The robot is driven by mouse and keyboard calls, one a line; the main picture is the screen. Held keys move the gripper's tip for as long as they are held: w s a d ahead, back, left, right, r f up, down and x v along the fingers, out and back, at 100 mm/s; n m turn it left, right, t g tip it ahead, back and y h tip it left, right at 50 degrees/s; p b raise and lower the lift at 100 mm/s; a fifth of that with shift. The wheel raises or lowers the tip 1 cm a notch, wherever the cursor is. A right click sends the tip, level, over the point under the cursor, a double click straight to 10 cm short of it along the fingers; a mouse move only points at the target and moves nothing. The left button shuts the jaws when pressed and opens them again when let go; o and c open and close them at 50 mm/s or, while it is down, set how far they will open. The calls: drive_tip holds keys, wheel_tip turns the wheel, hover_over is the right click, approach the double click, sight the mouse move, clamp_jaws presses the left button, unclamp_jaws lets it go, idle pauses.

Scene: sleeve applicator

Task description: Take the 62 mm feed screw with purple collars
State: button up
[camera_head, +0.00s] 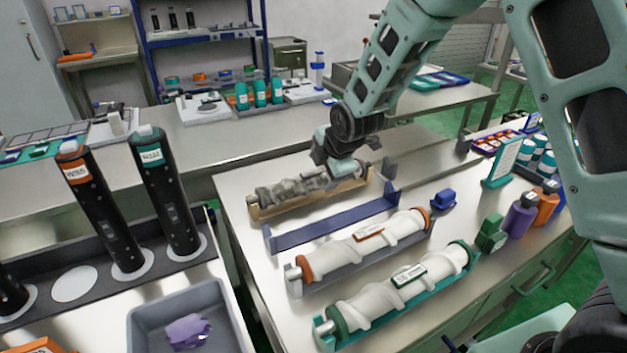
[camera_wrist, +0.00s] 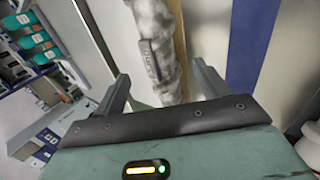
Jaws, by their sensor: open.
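A grey mottled feed screw (camera_head: 290,190) lies in a tan cradle (camera_head: 308,200) at the back of the bench. My gripper (camera_head: 333,172) is over its right part, open. A white screw with orange collars (camera_head: 350,250) lies in a grey cradle, and a white screw with green collars (camera_head: 385,297) in a teal cradle. I see no purple collars; the mottled screw's collars are not clear.
A blue cradle (camera_head: 330,225) between the mottled and orange-collared screws is empty. A small blue block (camera_head: 443,199), a green block (camera_head: 491,233) and a purple bottle (camera_head: 520,215) stand at right.

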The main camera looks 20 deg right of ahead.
sight(315, 177)
drive_tip(key=shift+p+x, duration=0.85)
drive_tip(key=shift+x, duration=2.5)
drive_tip(key=shift+a, duration=0.15)
drive_tip(key=c, duration=1.5)
drive_tip(key=shift+r, duration=0.15)
drive_tip(key=shift+c, duration=0.2)
